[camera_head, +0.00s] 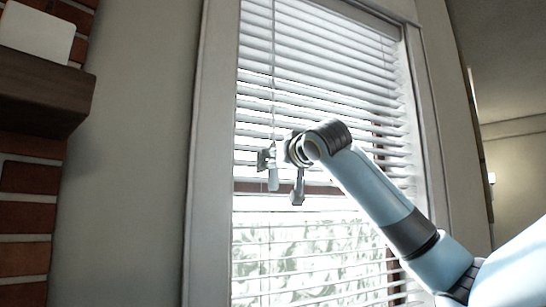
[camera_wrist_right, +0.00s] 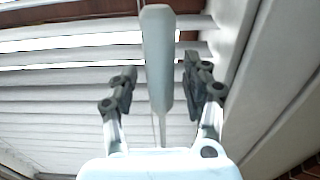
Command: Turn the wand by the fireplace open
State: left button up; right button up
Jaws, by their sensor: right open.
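The blind's tilt wand (camera_head: 273,100) hangs down in front of the slats in the head view, near the left side of the window. Its thicker pale handle end (camera_wrist_right: 158,65) shows large in the right wrist view, between the two dark fingers. My right gripper (camera_head: 268,163) is around the lower end of the wand, and its fingers (camera_wrist_right: 160,85) are open, with a gap on each side of the handle. The blind (camera_head: 330,60) has white slats with light showing between them. My left gripper is in neither view.
The white window frame (camera_head: 205,150) stands just left of the wand. Further left are a bare wall (camera_head: 140,150), a dark wooden mantel (camera_head: 40,90) with a white object (camera_head: 38,30) on it, and fireplace brick (camera_head: 25,190). Slats lie close behind my gripper.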

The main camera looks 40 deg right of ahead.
jog(key=shift+w+d, duration=0.1)
jog(key=shift+w, duration=0.15)
